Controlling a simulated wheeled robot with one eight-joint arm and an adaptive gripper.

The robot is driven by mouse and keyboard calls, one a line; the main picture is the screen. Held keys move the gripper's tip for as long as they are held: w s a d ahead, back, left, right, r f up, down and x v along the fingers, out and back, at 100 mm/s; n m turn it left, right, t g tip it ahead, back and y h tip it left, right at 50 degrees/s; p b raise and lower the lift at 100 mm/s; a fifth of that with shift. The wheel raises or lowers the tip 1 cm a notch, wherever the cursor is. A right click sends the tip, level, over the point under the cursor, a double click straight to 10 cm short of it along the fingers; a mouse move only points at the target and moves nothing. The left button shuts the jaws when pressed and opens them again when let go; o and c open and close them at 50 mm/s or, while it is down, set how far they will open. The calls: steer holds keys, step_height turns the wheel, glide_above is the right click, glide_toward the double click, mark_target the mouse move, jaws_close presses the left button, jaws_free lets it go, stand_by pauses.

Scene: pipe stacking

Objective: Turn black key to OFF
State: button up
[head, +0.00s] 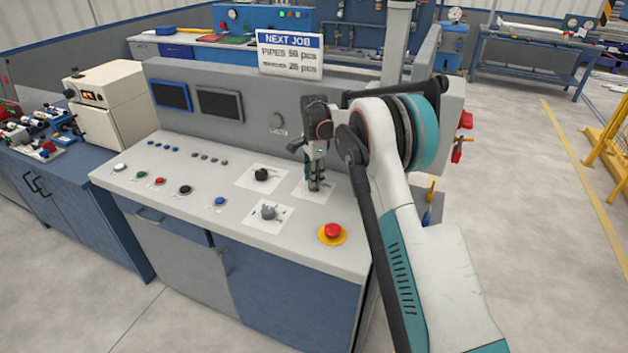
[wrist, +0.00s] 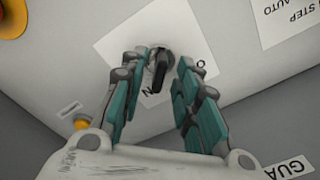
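The black key (wrist: 161,72) sits on a white label plate (wrist: 125,45) on the console panel. In the wrist view it stands between the two fingertips of my gripper (wrist: 164,60). The fingers are apart, one on each side of the key. Part of the plate's lettering is covered by the fingers. In the head view my gripper (head: 316,184) points down over the right rear plate (head: 326,193) and hides the key there.
A black selector knob (head: 261,174) stands left of my gripper, and a grey selector (head: 268,212) stands nearer the front. A red emergency button (head: 332,232) on a yellow base is at the front right. The console's upright back panel (head: 277,103) rises behind.

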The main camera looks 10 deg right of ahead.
steer(key=shift+f, duration=0.5)
jaws_close()
